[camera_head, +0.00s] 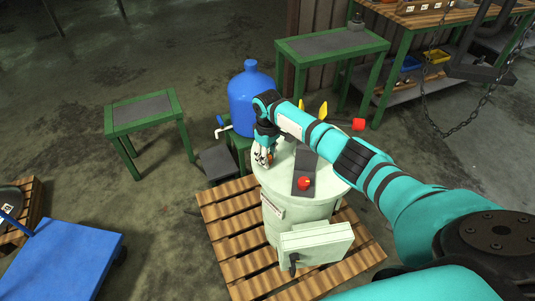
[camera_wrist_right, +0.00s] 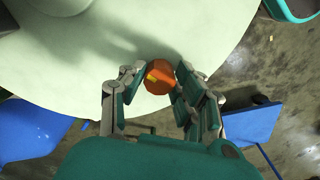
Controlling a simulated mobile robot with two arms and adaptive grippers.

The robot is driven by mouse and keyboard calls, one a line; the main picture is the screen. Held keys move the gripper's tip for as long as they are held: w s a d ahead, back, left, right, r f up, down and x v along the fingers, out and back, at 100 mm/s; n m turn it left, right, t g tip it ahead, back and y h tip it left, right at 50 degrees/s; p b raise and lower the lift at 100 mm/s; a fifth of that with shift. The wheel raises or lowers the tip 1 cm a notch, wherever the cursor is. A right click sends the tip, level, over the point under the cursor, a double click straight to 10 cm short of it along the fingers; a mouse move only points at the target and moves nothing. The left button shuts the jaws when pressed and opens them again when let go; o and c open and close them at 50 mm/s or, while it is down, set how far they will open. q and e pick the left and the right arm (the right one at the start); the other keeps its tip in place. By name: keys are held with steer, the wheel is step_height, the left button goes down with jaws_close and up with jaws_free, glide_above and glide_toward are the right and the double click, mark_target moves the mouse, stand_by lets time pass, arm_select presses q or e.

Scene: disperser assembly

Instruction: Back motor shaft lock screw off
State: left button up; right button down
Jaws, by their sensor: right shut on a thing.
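The disperser (camera_head: 270,185) is a pale green drum standing on a wooden pallet. My right gripper (camera_head: 263,160) is at the left edge of its top in the head view. In the right wrist view, its fingers are shut on a round orange screw head (camera_wrist_right: 158,84) with a yellow mark, at the rim of the pale top (camera_wrist_right: 120,40). I take it to be the lock screw, but cannot tell whether it is still seated. The screw is not clear in the head view. My left gripper is not in view.
A red knob (camera_head: 304,183) sits on a dark plate on the drum top. A blue bottle (camera_head: 251,98) stands just behind my gripper. A pale control box (camera_head: 317,245) juts from the front. A green table (camera_head: 145,108) and blue cart (camera_head: 62,262) are left.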

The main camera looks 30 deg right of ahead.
steer(key=n, duration=0.3)
steer(key=shift+n, duration=0.3)
steer(key=n, duration=0.3)
steer(key=shift+n+p, duration=0.3)
steer(key=n, duration=0.3)
steer(key=shift+n, duration=0.3)
steer(key=shift+w+n, duration=0.1)
steer(key=shift+n, duration=1.6)
steer(key=c, duration=1)
jaws_free()
steer(key=shift+o, duration=0.2)
